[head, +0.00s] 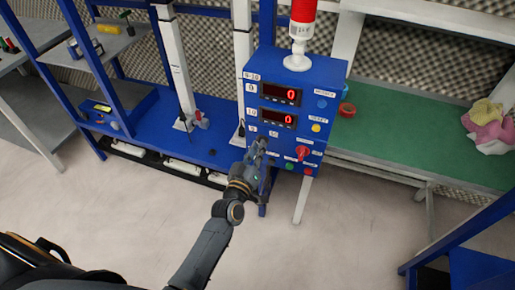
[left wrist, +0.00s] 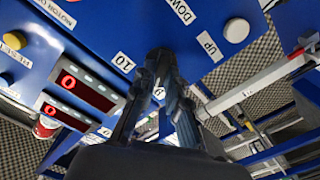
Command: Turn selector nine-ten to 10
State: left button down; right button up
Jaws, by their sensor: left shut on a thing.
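The blue control box (head: 312,85) carries two displays that each read a red 0, the upper one (head: 281,93) and the lower one (head: 277,118). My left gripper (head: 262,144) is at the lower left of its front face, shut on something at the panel. The fingers also show in the left wrist view (left wrist: 162,75), reaching to the panel beside a white "10" label (left wrist: 123,62). The selector itself is hidden by the fingers, so its pointing direction cannot be told. My right gripper is out of view.
A red knob (head: 302,152), a yellow button (head: 316,128) and a green button (head: 289,167) sit close by on the panel. A white button (left wrist: 236,30) is near the fingers. A red-white beacon (head: 301,25) tops the box. A green bench (head: 400,140) stands right.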

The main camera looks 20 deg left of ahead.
pick_arm(q)
jog(key=shift+d+m+p, duration=0.2)
jog(key=shift+m+p, duration=1.9)
jog(key=shift+m, duration=3.8)
jog(key=c, duration=1.4)
grip_release()
jog(key=shift+o, duration=0.2)
jog(key=shift+s, duration=0.1)
jog(key=s, duration=1.2)
jog(key=shift+a, duration=0.2)
